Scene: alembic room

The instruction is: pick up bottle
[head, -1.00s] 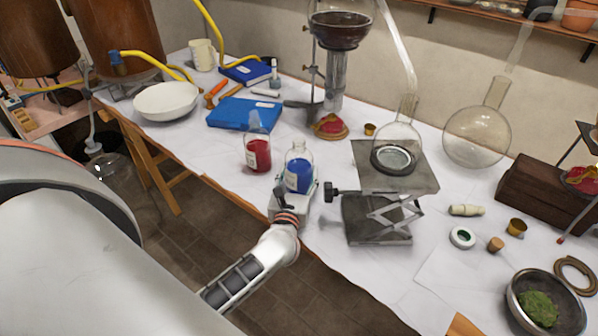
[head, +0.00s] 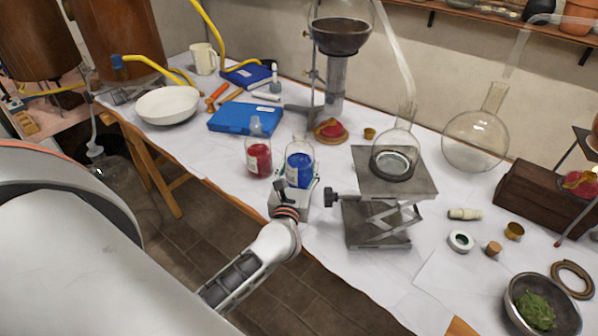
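A clear bottle of blue liquid (head: 300,171) stands upright near the front edge of the white-covered table. A similar bottle of red liquid (head: 259,160) stands just to its left. My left gripper (head: 298,185) is at the lower part of the blue bottle, on its near side, with finger parts showing near both sides. The fingertips and the bottle's base are partly hidden, so I cannot tell whether the fingers grip it. My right gripper is out of view.
A metal lab jack (head: 385,205) carrying a glass flask (head: 396,155) stands close to the right of the blue bottle. A blue box (head: 244,118) lies behind the red bottle. A white bowl (head: 167,107) is at the left, a strainer with green matter (head: 520,312) at the front right.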

